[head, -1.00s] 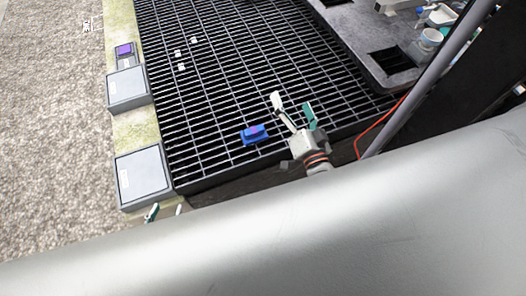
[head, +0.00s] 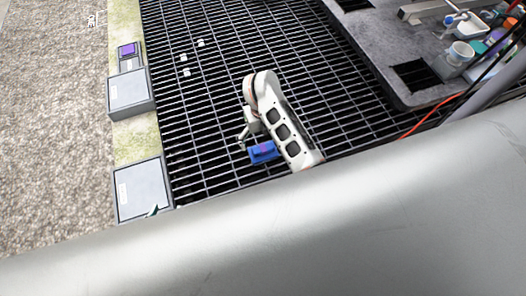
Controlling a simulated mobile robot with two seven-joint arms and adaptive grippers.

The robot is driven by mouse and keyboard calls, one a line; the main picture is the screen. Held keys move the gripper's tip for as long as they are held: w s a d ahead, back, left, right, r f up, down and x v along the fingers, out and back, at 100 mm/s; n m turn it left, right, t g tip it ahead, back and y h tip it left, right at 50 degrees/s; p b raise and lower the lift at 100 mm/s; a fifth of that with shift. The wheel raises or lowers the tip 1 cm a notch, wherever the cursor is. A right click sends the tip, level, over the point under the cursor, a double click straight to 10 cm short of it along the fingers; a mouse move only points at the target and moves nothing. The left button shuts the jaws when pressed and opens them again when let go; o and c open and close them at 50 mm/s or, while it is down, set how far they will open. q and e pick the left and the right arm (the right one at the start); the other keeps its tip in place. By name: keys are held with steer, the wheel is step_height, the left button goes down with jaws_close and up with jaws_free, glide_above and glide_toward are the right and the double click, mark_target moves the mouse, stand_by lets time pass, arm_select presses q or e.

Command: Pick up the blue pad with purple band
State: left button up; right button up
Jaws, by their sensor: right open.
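The blue pad (head: 258,156) with a purple band lies on the black grating, in the lower middle of the head view. My right gripper (head: 246,138) is just beyond the pad and slightly left of it, pointing down. It is open, with its fingers partly hidden by the wrist, and I cannot tell whether they touch the pad. My right arm link covers the area just right of the pad.
The black grating (head: 215,100) is mostly open, with several small white cubes (head: 186,72). Grey boxes (head: 128,92) and a purple-topped block (head: 127,50) line the left ledge. A dark board (head: 385,50) with tools and cups stands at the upper right, near a red cable (head: 430,118).

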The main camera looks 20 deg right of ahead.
mark_target(263, 148)
steer(key=shift+s+a+f, duration=0.15)
steer(key=shift+a+f, duration=0.15)
steer(key=shift+f, duration=0.15)
steer(key=f+b, duration=0.1)
steer(key=f, duration=0.2)
steer(key=f+b, duration=0.1)
steer(key=f, duration=0.2)
steer(key=shift+s+d+f, duration=0.15)
steer(key=shift+d+f, duration=0.05)
steer(key=shift+f, duration=0.15)
steer(key=c, duration=1.2)
steer(key=shift+r, duration=0.35)
arm_select(q)
steer(key=r+p, duration=0.2)
steer(key=p, duration=0.1)
steer(key=w+r+p, duration=0.1)
steer(key=r+p, duration=0.2)
steer(key=p, duration=0.1)
steer(key=shift+d+r, duration=0.2)
steer(key=shift+r, duration=0.1)
arm_select(e)
step_height(263, 148, up, 19)
steer(key=shift+r, duration=0.15)
